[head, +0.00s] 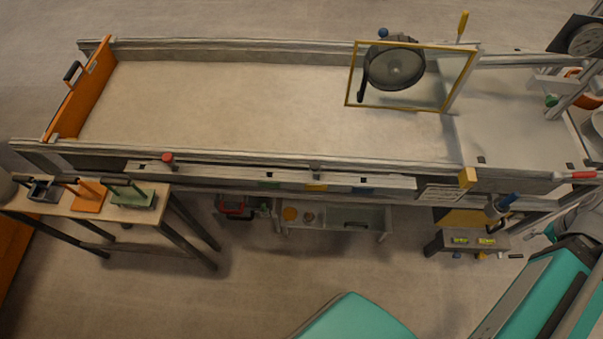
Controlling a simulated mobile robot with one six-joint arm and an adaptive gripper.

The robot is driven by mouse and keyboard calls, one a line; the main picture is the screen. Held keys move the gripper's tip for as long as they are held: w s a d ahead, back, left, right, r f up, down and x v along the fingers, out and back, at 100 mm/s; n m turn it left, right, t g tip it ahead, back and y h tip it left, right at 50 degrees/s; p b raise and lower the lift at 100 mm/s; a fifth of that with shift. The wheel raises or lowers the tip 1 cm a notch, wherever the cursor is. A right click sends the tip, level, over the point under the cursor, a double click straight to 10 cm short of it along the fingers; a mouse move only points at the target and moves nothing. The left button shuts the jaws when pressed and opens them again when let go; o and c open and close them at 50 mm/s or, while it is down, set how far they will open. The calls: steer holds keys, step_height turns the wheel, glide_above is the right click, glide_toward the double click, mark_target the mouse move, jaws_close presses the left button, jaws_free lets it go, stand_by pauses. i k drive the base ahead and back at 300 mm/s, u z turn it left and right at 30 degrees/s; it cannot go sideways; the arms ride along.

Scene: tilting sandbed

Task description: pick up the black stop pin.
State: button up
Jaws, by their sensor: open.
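A small black pin (516,256), likely the black stop pin, lies at the right end of a row of small pegs by the front edge of a low dark stand (470,243). It is too small to show its shape clearly. What looks like my gripper (540,233) is at the right, just above and to the right of the pin, apart from it. It appears open and empty. Its fingers are small and partly lost among grey parts of my arm.
The sandbed (240,95) fills the upper middle, with an orange end gate (82,88) and a yellow-framed pane (410,107). A red-handled tool (578,175) lies on the right rail. A side table (130,217) stands left. Floor in front is mostly clear.

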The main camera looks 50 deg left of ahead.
mark_target(315, 166)
steer(key=u, duration=0.05)
steer(key=k, duration=1.6)
steer(key=u, duration=2)
steer(key=i, duration=0.55)
